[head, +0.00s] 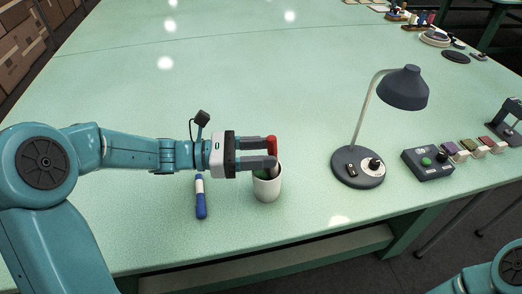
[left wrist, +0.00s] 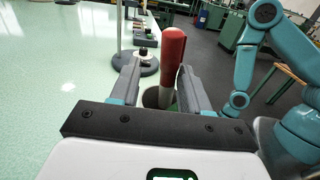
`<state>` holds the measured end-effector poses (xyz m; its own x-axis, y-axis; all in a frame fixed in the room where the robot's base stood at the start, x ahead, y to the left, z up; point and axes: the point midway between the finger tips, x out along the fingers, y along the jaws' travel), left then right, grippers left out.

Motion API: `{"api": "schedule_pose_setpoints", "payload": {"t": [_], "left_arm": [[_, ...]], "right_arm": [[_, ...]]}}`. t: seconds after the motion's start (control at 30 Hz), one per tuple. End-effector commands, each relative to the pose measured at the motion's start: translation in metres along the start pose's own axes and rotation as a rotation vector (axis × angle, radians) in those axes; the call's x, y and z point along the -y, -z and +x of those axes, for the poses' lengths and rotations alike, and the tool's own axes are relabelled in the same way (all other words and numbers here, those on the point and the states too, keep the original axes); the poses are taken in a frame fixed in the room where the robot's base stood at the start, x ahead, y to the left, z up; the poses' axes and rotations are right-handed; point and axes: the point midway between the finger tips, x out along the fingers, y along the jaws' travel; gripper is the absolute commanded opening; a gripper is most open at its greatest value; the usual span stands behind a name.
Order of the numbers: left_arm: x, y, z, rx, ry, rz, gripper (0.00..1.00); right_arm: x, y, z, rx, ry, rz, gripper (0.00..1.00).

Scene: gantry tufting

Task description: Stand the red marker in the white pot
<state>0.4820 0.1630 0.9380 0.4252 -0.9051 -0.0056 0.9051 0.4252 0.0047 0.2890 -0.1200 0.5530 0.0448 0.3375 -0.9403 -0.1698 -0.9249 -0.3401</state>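The red marker (head: 271,146) stands nearly upright, its lower end at the mouth of the white pot (head: 267,188). How deep it sits is hidden by a finger. My left gripper (head: 272,151) is over the pot, its two fingers apart on either side of the marker. In the left wrist view the red marker (left wrist: 172,58) is close to the right finger, with a gap on the left finger's side of the left gripper (left wrist: 160,80). Whether the right finger touches it I cannot tell. My right gripper is out of view.
A blue marker with a white band (head: 200,197) lies on the green table (head: 300,75) left of the pot. A dark desk lamp (head: 358,168) stands to the right, with a button box (head: 428,163) beyond it. The table's front edge is close to the pot.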

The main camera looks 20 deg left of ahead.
Motion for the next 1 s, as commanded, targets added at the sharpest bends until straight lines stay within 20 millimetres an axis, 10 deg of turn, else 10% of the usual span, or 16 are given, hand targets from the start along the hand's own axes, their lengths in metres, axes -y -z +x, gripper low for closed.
{"api": "schedule_pose_setpoints", "payload": {"t": [0.47, 1.0], "left_arm": [[0.002, 0.005, 0.001, -0.018, 0.004, -0.008, 0.48], [0.001, -0.112, 0.000, -0.011, 0.001, -0.002, 0.48]], "right_arm": [[0.001, 0.000, -0.002, 0.000, 0.000, 0.000, 0.48], [0.032, -0.002, -0.088, 0.000, 0.000, 0.000, 0.48]]}}
